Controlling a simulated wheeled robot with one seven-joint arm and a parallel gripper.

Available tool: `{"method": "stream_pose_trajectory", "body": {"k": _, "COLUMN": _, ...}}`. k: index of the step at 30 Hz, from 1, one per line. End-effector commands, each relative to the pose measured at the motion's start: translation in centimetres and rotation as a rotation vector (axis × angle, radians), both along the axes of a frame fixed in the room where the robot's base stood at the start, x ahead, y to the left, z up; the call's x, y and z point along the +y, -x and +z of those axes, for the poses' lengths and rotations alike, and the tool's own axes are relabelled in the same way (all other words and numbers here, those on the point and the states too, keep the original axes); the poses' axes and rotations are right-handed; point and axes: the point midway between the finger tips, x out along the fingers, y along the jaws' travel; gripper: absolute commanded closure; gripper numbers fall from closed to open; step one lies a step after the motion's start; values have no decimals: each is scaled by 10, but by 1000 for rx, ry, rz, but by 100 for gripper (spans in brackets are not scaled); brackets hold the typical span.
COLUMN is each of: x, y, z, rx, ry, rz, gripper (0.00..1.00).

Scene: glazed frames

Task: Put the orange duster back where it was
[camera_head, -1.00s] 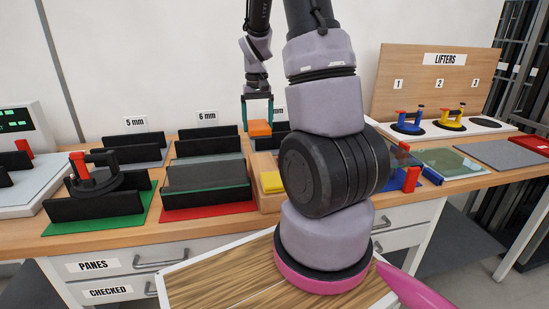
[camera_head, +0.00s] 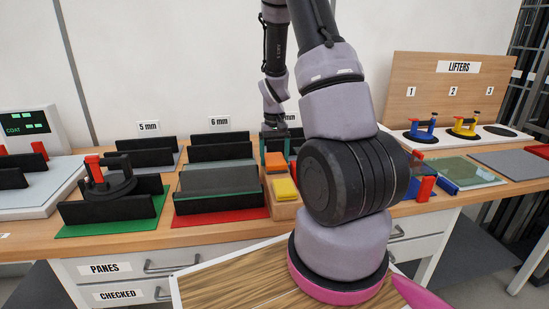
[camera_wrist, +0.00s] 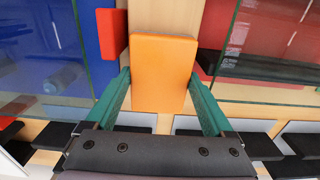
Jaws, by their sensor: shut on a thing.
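The orange duster (camera_head: 275,162) is a small flat block. My gripper (camera_head: 274,142) is shut on it from above, and my arm hides part of that area. In the wrist view, the orange duster (camera_wrist: 163,72) lies between my two green fingers (camera_wrist: 160,80), over pale wood. A wooden holder (camera_head: 284,212) stands at the bench front with a yellow duster (camera_head: 285,190) in it. The orange duster is at the holder's rear part, just behind the yellow one. I cannot tell whether it touches the holder's floor.
Left of the holder, a rack with glass panes (camera_head: 218,180) stands on a red mat. A black lifter with a red handle (camera_head: 108,178) sits on a rack further left. Right of my arm are a glass pane (camera_head: 462,171) and the lifters board (camera_head: 440,90).

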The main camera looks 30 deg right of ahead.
Motion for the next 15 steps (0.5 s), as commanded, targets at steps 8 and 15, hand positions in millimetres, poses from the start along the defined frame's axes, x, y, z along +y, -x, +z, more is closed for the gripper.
{"method": "stream_pose_trajectory", "body": {"k": 8, "x": 0, "y": 0, "z": -3, "rx": 0, "ry": 0, "rz": 1, "gripper": 0}}
{"method": "stream_pose_trajectory", "body": {"k": 15, "x": 0, "y": 0, "z": 1, "rx": -1, "ry": 0, "rz": 0, "gripper": 0}}
